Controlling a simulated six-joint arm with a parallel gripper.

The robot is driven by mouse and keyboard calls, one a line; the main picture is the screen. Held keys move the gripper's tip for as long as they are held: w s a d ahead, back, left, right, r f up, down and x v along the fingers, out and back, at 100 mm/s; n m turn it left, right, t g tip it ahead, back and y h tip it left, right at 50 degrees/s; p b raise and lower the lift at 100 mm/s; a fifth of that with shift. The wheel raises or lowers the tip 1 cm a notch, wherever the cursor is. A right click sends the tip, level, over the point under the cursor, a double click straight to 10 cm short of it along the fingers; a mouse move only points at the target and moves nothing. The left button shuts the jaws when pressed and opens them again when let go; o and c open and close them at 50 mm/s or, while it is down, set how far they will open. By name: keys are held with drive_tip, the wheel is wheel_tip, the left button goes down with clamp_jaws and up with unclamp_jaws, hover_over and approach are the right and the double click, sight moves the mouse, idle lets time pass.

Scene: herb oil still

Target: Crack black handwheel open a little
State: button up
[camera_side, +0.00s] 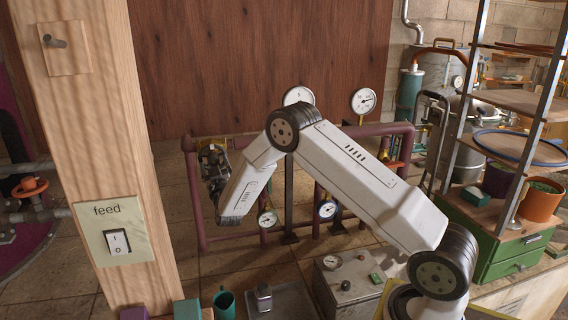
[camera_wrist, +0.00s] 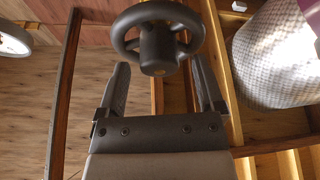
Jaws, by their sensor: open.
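My gripper (camera_wrist: 160,66) is open and empty. Its two dark fingers stand apart, one on each side below the wheel, with their tips near the rim's lower edge. I cannot tell whether they touch it. In the side view my arm reaches left to dark hardware (camera_side: 212,165) by the maroon pipe frame. The handwheel cannot be picked out there.
Maroon pipes (camera_side: 193,205) and several gauges, one a white dial (camera_side: 364,101), stand around the work. A wooden post (camera_side: 118,150) with a feed switch (camera_side: 117,242) is at the left. A pale textured rounded body (camera_wrist: 275,60) is close on the wrist view's right.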

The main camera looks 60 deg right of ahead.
drive_tip(key=shift+w+d, duration=0.15)
clamp_jaws()
drive_tip(key=shift+r+n+y, duration=0.1)
drive_tip(key=shift+n+y, duration=0.2)
drive_tip(key=shift+n, duration=0.3)
drive_tip(key=n+y, duration=0.1)
drive_tip(key=n, duration=0.1)
drive_tip(key=n+t+y, duration=0.1)
drive_tip(key=n, duration=0.2)
drive_tip(key=shift+n+y, duration=0.3)
drive_tip(key=shift+y, duration=0.1)
drive_tip(key=n+y, duration=0.1)
drive_tip(key=n, duration=0.2)
drive_tip(key=n+y, duration=0.1)
drive_tip(key=n, duration=0.2)
drive_tip(key=shift+r+y, duration=0.1)
drive_tip(key=shift+y, duration=0.2)
drive_tip(key=shift+n, duration=0.3)
